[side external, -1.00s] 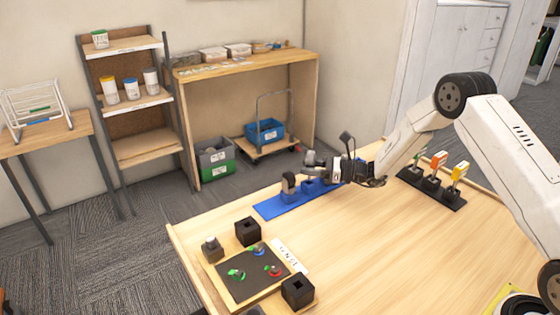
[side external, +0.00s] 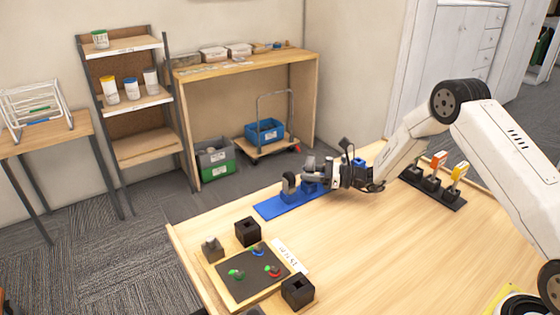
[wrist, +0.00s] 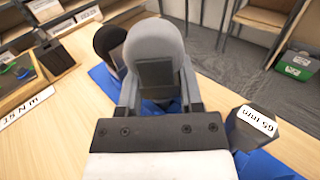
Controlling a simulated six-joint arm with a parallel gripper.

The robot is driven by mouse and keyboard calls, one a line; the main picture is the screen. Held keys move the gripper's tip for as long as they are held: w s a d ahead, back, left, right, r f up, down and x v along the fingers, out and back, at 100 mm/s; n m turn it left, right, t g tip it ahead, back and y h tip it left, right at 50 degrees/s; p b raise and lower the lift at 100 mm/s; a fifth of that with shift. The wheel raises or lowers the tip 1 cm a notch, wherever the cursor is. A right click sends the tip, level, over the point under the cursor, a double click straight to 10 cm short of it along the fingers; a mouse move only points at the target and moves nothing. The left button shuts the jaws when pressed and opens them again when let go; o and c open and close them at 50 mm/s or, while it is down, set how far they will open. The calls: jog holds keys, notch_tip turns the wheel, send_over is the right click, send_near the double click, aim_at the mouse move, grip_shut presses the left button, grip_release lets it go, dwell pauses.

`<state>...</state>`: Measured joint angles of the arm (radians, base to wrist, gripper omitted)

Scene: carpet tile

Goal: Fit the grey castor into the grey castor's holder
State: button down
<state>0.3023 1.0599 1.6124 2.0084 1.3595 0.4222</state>
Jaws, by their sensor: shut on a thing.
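My gripper (wrist: 158,100) is shut on the grey castor (wrist: 155,48), whose rounded wheel points up and away in the wrist view. In the side view my gripper (side external: 318,172) is above the middle of the blue holder rack (side external: 270,208), with the castor (side external: 309,162) at its left end. A blue socket (side external: 309,187) shows just below the castor. Blue parts (wrist: 160,107) also show beneath the fingers in the wrist view. Whether the castor touches the socket is hidden. A dark castor (side external: 289,182) stands in the rack's left end, close beside.
A tray (side external: 238,294) with coloured pieces and black blocks (side external: 248,231) stand front left. A black rack (side external: 433,189) with coloured-topped items stands right. The table's middle is clear.

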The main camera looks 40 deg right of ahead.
jog(key=shift+f, duration=0.75)
jog(key=shift+c, duration=0.8)
grip_release()
jog(key=shift+f, duration=0.1)
jog(key=shift+s+d, duration=0.1)
jog(key=shift+s, duration=0.05)
jog(key=shift+v, duration=3.7)
